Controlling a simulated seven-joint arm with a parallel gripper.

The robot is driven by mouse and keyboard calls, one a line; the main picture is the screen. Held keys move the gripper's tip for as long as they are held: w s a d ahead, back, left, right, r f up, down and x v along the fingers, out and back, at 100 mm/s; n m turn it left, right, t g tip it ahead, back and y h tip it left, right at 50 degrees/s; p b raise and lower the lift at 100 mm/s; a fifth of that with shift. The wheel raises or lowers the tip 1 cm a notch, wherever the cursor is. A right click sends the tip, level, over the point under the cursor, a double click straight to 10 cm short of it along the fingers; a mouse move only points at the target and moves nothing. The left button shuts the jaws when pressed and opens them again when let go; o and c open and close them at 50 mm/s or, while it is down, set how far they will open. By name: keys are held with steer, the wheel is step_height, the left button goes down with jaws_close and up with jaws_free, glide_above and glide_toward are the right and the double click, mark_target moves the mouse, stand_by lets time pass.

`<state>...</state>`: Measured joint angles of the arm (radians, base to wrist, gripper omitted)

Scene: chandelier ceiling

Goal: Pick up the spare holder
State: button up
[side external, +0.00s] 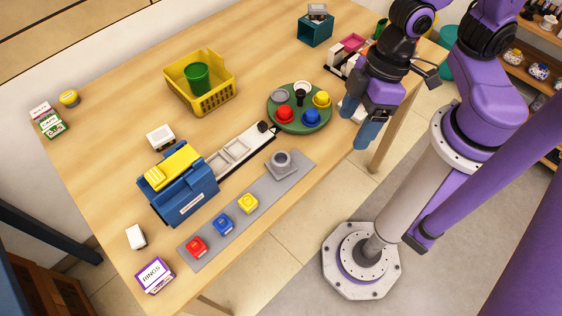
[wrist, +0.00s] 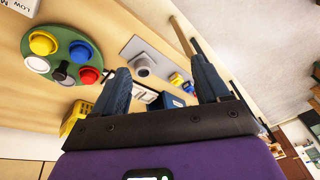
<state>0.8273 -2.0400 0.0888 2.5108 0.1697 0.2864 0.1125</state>
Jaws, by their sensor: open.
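A grey holder with a round raised ring (side external: 281,160) sits at the right end of a grey strip (side external: 228,222) along the table's front edge. It looks like the spare holder, but I see no label on it. In the wrist view the grey holder (wrist: 143,68) shows beyond and between my fingertips. My gripper (side external: 358,126) has blue fingers spread apart and is empty. It is to the right of the holder, at the table's front right edge, apart from it.
Red, blue and yellow blocks (side external: 222,224) sit on the strip left of the holder. A round green tray (side external: 317,124) with coloured knob-like pieces stands behind it. A blue box (side external: 185,202) and a yellow basket (side external: 228,98) stand farther left. Bare table lies around the basket.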

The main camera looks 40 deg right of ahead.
steer(key=w+a+f+m+t+y, duration=0.2)
steer(key=a+f, duration=0.3)
steer(key=f, duration=0.3)
steer(key=m+t+y, duration=0.1)
steer(key=t+y, duration=0.1)
steer(key=t, duration=0.2)
glide_toward(281, 163)
steer(key=shift+s+a+f, duration=0.2)
steer(key=shift+a+f, duration=0.35)
steer(key=shift+s+a+f, duration=0.2)
steer(key=shift+a+f, duration=0.3)
steer(key=shift+f, duration=0.05)
steer(key=shift+w+d+f+t+y, duration=0.3)
steer(key=shift+w+d+t, duration=0.1)
steer(key=shift+t, duration=0.3)
steer(key=shift+w+d+r+n+t+y, duration=0.2)
steer(key=shift+d+n+t+y, duration=0.15)
steer(key=shift+n+t+y, duration=0.25)
steer(key=shift+x, duration=3.7)
steer(key=shift+a+r, duration=0.1)
steer(key=c, duration=1)
